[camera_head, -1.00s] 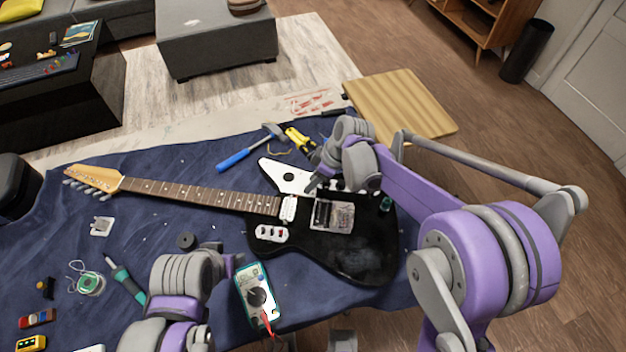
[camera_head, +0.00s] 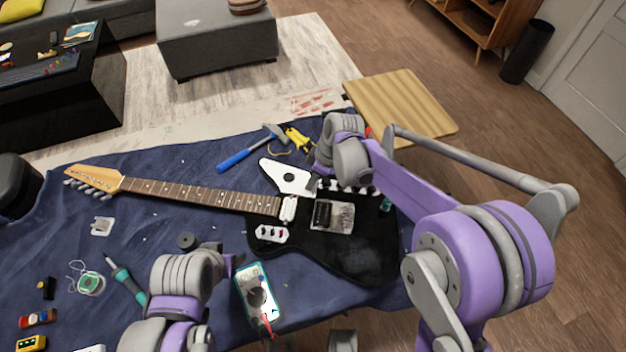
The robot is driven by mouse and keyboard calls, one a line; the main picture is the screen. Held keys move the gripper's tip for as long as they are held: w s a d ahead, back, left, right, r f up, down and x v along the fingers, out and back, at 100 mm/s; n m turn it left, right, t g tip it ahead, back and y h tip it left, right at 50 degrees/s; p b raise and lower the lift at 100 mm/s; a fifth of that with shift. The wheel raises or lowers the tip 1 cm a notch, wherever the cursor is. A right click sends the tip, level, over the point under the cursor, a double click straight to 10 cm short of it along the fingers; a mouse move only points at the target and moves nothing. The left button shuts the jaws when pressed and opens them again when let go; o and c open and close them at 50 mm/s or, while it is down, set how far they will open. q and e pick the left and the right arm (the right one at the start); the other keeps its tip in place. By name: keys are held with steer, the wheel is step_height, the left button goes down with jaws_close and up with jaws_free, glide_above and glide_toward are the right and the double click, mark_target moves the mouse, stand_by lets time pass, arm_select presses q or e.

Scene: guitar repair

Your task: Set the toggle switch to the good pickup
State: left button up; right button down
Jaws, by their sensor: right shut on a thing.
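The black electric guitar (camera_head: 365,245) lies on the blue cloth, neck to the left. A row of white knobs (camera_head: 348,187) shows along the upper edge, partly under my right wrist. I cannot make out which part is the toggle switch. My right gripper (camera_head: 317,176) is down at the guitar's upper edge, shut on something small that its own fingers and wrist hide. My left gripper (camera_head: 233,260) is beside the multimeter; its fingers do not show clearly.
The multimeter (camera_head: 252,280) with red leads lies below the guitar. A blue-handled hammer (camera_head: 240,158) and yellow-handled tool (camera_head: 299,139) lie above it. A soldering iron (camera_head: 127,282), solder spool (camera_head: 90,283) and tape roll (camera_head: 187,240) lie at the left.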

steer(key=shift+a+h, duration=0.5)
steer(key=shift+h, duration=0.7)
steer(key=shift+w+a+g+h+b, duration=0.1)
steer(key=shift+a+g+h+b, duration=0.25)
steer(key=shift+h, duration=0.55)
arm_select(q)
steer(key=shift+s+f+b, duration=0.25)
steer(key=shift+f+b, duration=0.55)
steer(key=shift+f, duration=0.45)
arm_select(e)
steer(key=shift+w+a+f+g+h, duration=0.1)
steer(key=shift+a+g+h, duration=0.15)
steer(key=shift+h, duration=0.85)
steer(key=shift+w+a+g+h, duration=0.1)
steer(key=shift+a+g+h, duration=0.1)
steer(key=shift+h, duration=0.9)
steer(key=c, duration=0.9)
jaws_free()
steer(key=shift+c, duration=0.2)
arm_select(q)
steer(key=shift+r+p, duration=0.35)
arm_select(e)
steer(key=s+v, duration=0.1)
steer(key=v, duration=0.9)
steer(key=shift+w+a+r, duration=0.25)
steer(key=shift+w+r, duration=0.15)
steer(key=shift+w, duration=0.05)
steer(key=shift+d, duration=0.1)
